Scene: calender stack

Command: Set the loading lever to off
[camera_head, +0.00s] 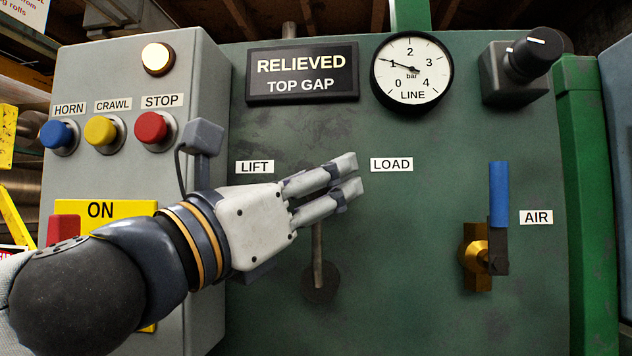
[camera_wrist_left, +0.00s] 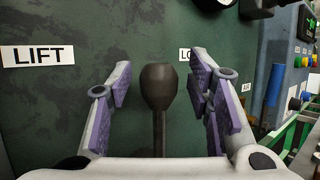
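The loading lever is a dark rod (camera_head: 318,245) rising upright from a round pivot on the green panel, between the LIFT label (camera_head: 254,167) and the LOAD label (camera_head: 391,164). My left gripper (camera_head: 350,174) hides its top in the head view. In the left wrist view the lever's dark knob (camera_wrist_left: 158,86) stands between the two purple-padded fingers, with a visible gap on each side. The left gripper is open around the knob and not closed on it. My right gripper is in neither view.
A sign (camera_head: 303,72) above reads RELIEVED, TOP GAP. A pressure gauge (camera_head: 411,72) points near 1 bar. A blue-handled AIR valve (camera_head: 499,195) stands to the right. A grey box (camera_head: 130,75) with coloured buttons and a lit lamp juts out at left, behind my arm.

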